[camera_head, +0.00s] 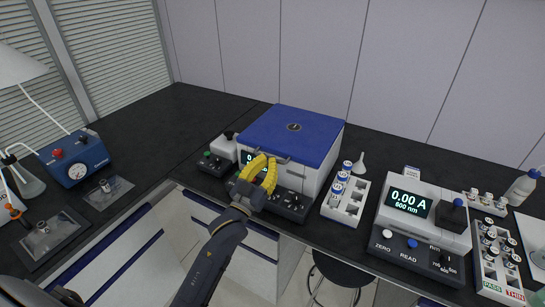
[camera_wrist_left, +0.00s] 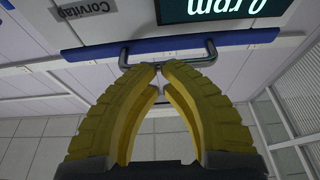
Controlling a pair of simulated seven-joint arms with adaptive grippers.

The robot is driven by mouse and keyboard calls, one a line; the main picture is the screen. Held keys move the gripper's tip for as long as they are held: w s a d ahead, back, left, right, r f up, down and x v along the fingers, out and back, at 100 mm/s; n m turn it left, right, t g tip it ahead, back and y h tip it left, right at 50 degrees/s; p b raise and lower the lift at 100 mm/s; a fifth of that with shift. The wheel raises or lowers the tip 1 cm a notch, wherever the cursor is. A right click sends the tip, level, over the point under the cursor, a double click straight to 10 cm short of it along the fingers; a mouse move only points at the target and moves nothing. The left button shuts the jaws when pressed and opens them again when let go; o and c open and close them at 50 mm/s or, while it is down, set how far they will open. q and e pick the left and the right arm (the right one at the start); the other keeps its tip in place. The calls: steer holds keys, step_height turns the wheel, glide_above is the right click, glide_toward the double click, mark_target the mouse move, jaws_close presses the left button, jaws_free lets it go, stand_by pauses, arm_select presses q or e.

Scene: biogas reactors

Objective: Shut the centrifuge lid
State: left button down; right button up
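The centrifuge (camera_head: 296,174) is a white box with a blue lid (camera_head: 300,132) lying flat over its top. I cannot tell whether a narrow gap remains under the lid's front edge. My left gripper (camera_head: 265,160) has yellow fingers and is at the front of the lid, by its handle. In the left wrist view, the fingertips (camera_wrist_left: 160,66) meet in front of the grey handle bar (camera_wrist_left: 190,62), below the blue lid edge (camera_wrist_left: 95,50) in the picture. The fingers look shut, with nothing seen between them. The display (camera_wrist_left: 222,8) reads rpm upside down. My right gripper is out of view.
A tube rack (camera_head: 345,198) and a funnel (camera_head: 358,164) stand right of the centrifuge, then a photometer (camera_head: 425,225) and more racks (camera_head: 500,262). A blue pump box (camera_head: 75,158) stands at left. A stool (camera_head: 342,268) is below the bench.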

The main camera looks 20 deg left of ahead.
arm_select(q)
steer(key=shift+r, duration=0.3)
